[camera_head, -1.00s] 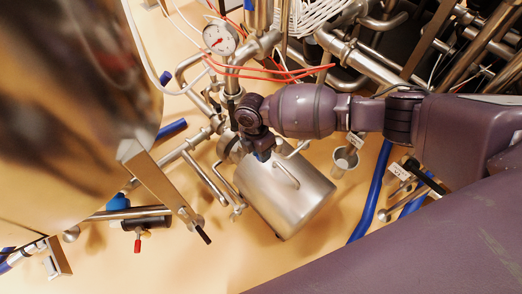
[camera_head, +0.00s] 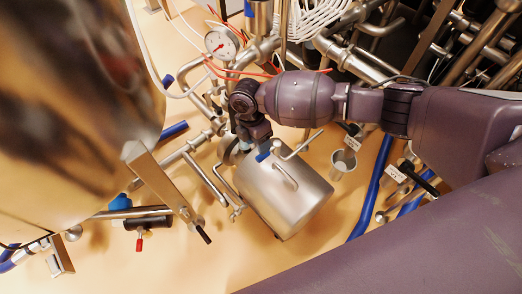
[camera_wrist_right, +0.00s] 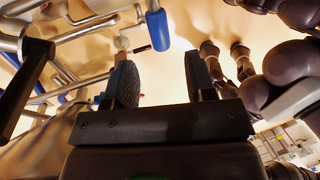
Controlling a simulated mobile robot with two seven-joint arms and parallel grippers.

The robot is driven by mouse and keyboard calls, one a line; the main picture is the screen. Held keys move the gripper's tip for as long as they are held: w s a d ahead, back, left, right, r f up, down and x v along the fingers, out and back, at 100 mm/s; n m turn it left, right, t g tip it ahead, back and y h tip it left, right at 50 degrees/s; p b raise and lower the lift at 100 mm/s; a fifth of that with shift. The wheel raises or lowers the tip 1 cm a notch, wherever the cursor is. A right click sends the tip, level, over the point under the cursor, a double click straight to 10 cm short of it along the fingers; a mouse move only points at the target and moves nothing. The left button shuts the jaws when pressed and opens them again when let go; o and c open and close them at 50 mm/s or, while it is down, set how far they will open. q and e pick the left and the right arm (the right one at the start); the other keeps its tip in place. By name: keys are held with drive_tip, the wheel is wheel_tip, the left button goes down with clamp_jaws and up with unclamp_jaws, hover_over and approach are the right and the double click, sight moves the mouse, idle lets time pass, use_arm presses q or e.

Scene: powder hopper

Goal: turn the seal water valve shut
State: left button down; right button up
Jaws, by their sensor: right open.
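I cannot tell which valve is the seal water valve, as the tags are too small to read. Candidates are a tagged black handle (camera_head: 352,130), another tagged black handle (camera_head: 422,178) and a small valve with a red handle (camera_head: 139,243). The gripper is apart from all three. My left gripper is not in view.
A large shiny hopper (camera_head: 60,100) fills the left. A pressure gauge (camera_head: 222,43), red tubing (camera_head: 240,73) and crowded steel pipes lie around my right arm. A small steel cup (camera_head: 343,163) and blue hoses (camera_head: 371,190) are right of the vessel. The floor below is clear.

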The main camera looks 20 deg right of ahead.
drive_tip(key=p+v, duration=0.1)
drive_tip(key=v, duration=0.4)
drive_tip(key=shift+r, duration=0.1)
drive_tip(key=shift+a, duration=0.1)
idle(0.4)
